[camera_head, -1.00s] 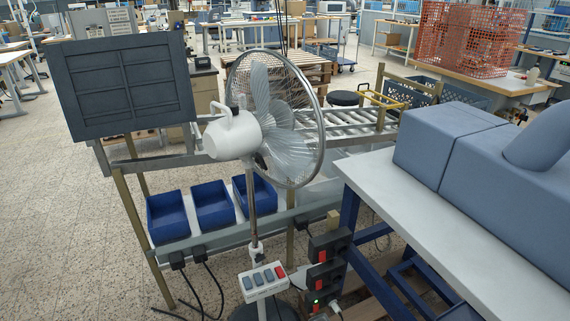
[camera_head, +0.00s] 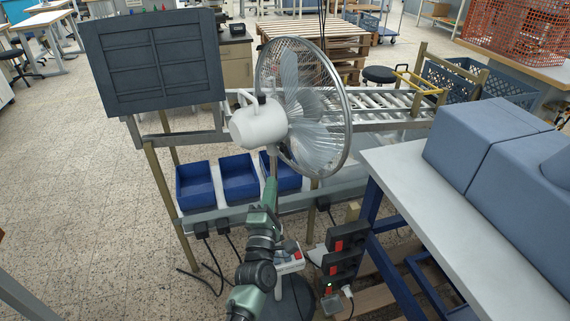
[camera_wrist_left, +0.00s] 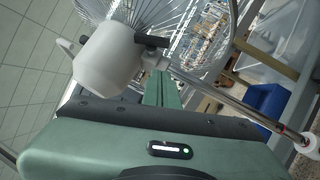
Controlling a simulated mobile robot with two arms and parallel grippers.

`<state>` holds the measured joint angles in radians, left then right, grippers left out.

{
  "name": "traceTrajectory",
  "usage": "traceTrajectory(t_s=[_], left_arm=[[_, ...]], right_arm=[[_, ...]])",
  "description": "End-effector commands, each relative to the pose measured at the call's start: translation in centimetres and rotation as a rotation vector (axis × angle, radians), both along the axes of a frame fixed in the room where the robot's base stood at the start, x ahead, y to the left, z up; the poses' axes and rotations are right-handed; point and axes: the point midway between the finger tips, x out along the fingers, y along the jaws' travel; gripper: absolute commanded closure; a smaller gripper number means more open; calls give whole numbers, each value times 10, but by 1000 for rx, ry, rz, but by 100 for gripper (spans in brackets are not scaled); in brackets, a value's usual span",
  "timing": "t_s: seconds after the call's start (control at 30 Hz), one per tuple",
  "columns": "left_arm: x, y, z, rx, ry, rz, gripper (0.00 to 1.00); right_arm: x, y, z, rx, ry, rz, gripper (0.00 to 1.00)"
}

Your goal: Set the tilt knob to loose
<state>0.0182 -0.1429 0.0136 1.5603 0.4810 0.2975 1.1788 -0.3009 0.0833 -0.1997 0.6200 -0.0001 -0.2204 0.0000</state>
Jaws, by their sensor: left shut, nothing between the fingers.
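The standing fan has a white motor housing (camera_head: 258,123) with a handle on top, which also shows in the left wrist view (camera_wrist_left: 108,58). In the left wrist view a dark knob-like part (camera_wrist_left: 152,41) sticks out beside the housing near the top of the pole (camera_wrist_left: 225,98); it may be the tilt knob, and its setting cannot be read. My left gripper (camera_head: 270,187) is shut and empty, pointing up just below the housing, in front of the pole. In the left wrist view its fingers (camera_wrist_left: 160,86) are close to the knob-like part, with contact unclear. My right gripper is out of view.
The wire fan guard (camera_head: 305,107) stands right of the housing. Blue bins (camera_head: 194,186) line a low rail behind. A dark panel (camera_head: 152,62) stands at left. A white-topped table (camera_head: 440,195) is at right. The fan's switch box (camera_head: 290,262) is partly behind my arm.

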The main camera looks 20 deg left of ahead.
Motion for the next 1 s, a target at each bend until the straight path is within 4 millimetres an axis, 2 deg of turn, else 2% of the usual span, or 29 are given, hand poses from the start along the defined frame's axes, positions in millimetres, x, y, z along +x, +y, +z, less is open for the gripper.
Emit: traceTrajectory(t_s=[0.03,0.17,0.23,0.4,0.87,1.0], left_arm=[[12,2,7,2,-2,1,100],[36,8,12,2,0,0,100],[44,-2,17,-2,2,-1,100],[58,-12,21,1,2,0,100],[62,-16,21,2,1,0,100],[63,-16,15,-11,-19,1,100]], right_arm=[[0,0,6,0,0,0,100],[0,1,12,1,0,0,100],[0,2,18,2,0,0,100],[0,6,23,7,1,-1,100],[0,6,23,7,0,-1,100],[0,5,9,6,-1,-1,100]])
